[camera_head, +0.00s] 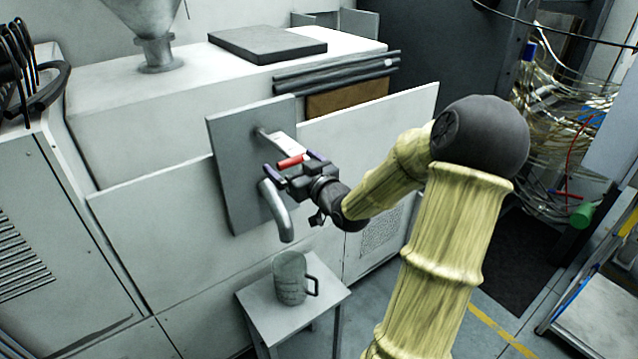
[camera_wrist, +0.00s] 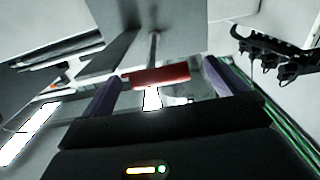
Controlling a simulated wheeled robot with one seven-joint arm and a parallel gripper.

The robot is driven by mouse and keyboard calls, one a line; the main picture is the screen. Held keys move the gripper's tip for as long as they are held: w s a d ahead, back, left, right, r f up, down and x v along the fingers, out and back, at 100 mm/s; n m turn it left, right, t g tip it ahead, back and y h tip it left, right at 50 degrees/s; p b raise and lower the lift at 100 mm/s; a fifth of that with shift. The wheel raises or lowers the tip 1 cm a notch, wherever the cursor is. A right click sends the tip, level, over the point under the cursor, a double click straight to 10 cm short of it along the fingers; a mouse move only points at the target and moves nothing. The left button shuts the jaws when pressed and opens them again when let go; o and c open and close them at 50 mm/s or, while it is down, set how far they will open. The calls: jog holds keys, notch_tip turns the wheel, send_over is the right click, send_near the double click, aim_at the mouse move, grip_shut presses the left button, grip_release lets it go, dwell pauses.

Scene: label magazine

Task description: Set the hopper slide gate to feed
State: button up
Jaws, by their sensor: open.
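The slide gate's red handle (camera_head: 291,161) sits on the end of a pale arm (camera_head: 288,143) in front of a grey upright panel (camera_head: 232,150). A bent metal spout (camera_head: 276,208) comes out of the panel below it. My gripper (camera_head: 293,165) is at the handle, with its two purple-tipped fingers apart. In the wrist view my gripper (camera_wrist: 160,84) shows the red handle (camera_wrist: 157,76) lying crosswise between the spread fingertips, with a gap on each side. A metal hopper funnel (camera_head: 155,42) stands on the machine at upper left. Any feed marking cannot be made out.
A measuring jug (camera_head: 290,278) stands on a small white table (camera_head: 322,302) below the spout. A dark flat slab (camera_head: 266,44) and dark bars (camera_head: 335,70) lie on the machine. Tangled cables (camera_head: 570,100) hang at the right. The floor to the right of the small table is partly free.

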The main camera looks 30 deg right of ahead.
jog(key=s+b, duration=0.8)
jog(key=s, duration=0.8)
jog(key=shift+s+d, duration=0.35)
jog(key=shift+d, duration=0.05)
jog(key=shift+w+f, duration=0.1)
jog(key=shift+w, duration=0.05)
jog(key=w+a+f+m+g+h+p, duration=0.1)
jog(key=w+a+f+g+h, duration=0.1)
jog(key=w+a+f+g, duration=0.3)
jog(key=f+m+g+h, duration=0.1)
jog(key=f+g, duration=0.1)
jog(key=f, duration=0.4)
jog(key=s+a+f+g+y, duration=0.1)
jog(key=s+a+f+g, duration=0.3)
jog(key=a, duration=0.3)
jog(key=s+a+f+n+g+y, duration=0.1)
jog(key=s+a+f+g, duration=0.3)
jog(key=a, duration=0.3)
jog(key=shift+s+a+n+p, duration=0.35)
jog(key=shift+s+p, duration=0.1)
jog(key=shift+s, duration=0.1)
